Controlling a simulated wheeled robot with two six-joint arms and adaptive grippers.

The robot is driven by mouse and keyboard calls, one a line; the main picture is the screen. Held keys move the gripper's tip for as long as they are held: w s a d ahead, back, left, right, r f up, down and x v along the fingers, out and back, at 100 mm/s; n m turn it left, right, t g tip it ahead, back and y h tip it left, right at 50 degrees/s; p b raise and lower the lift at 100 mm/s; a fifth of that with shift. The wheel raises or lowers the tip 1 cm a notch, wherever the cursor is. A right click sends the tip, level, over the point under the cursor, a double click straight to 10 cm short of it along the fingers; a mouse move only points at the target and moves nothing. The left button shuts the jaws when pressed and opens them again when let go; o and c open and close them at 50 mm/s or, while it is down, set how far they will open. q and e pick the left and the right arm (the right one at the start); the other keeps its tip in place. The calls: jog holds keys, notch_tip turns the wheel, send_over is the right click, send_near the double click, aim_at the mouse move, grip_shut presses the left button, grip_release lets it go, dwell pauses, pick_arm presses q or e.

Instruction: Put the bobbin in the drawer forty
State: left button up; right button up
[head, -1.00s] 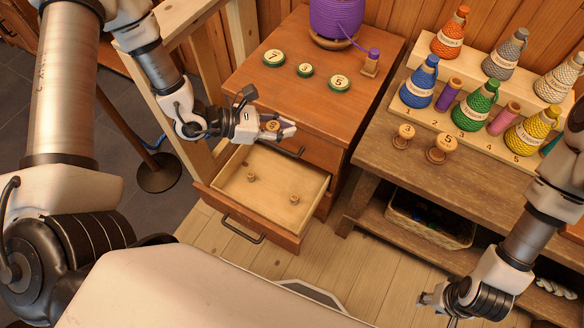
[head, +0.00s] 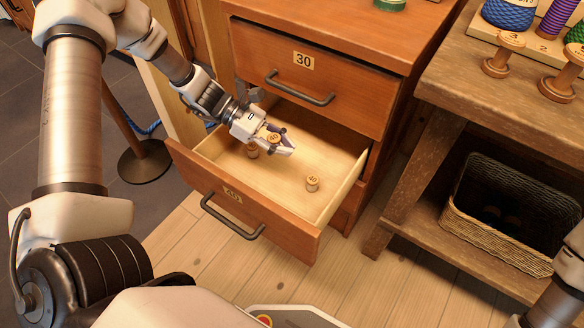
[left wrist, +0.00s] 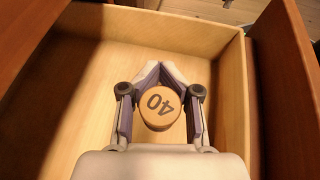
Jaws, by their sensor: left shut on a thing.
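The open drawer (head: 243,205) has a 40 label on its front and stands below a shut drawer (head: 300,75) marked 30. My left gripper (head: 285,147) is shut on a wooden bobbin (head: 273,138), low over or inside the open drawer. My right gripper is out of view.
A wooden bench (head: 450,75) at the right carries large bobbins (head: 503,55) and cones of thread. A wicker basket (head: 505,238) sits on its lower shelf. A post base (head: 145,163) stands on the floor at the left.

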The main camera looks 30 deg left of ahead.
pick_arm(q)
notch_tip(320, 180, down, 8)
jog(key=b, duration=0.3)
jog(key=shift+r, duration=0.1)
jog(key=shift+f+b, duration=0.5)
jog(key=shift+f, duration=0.05)
jog(key=o, duration=1)
